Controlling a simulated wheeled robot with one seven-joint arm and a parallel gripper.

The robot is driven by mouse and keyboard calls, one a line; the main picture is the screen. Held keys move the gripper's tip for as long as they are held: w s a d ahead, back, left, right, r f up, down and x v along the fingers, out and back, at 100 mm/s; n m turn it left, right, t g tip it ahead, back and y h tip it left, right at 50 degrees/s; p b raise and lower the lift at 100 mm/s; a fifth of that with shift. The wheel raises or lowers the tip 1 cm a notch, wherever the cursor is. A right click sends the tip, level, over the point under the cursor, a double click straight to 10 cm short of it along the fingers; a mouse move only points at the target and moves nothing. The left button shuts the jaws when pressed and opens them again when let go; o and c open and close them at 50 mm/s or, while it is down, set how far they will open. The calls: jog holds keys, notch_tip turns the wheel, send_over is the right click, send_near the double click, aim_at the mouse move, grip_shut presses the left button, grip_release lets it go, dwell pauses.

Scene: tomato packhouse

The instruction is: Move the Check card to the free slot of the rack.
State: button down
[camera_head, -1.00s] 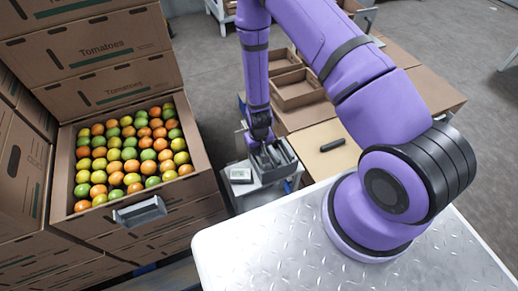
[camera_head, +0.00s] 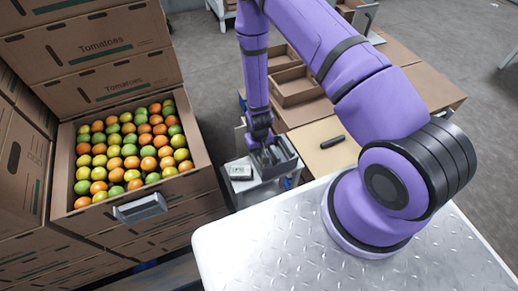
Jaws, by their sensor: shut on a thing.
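My gripper (camera_head: 264,153) points down at the grey rack (camera_head: 286,166) on a small stand beside the tomato boxes. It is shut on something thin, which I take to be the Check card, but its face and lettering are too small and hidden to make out. The gripper is at or just above the rack's left part. My fingers and wrist cover much of the rack, so I cannot tell which slot is free or whether the held thing touches it.
A small pale device (camera_head: 240,172) sits on the stand, left of the rack. An open box of mixed tomatoes (camera_head: 203,175) stands left, with stacked cartons (camera_head: 85,60) behind. A table (camera_head: 325,160) with a dark object (camera_head: 332,142) and empty trays (camera_head: 293,86) lies right.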

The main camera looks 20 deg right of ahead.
jog(key=shift+f, duration=0.15)
jog(key=shift+f, duration=0.8)
jog(key=shift+f, duration=0.15)
jog(key=shift+f, duration=0.55)
jog(key=c, duration=1)
grip_release()
jog(key=shift+r, duration=4)
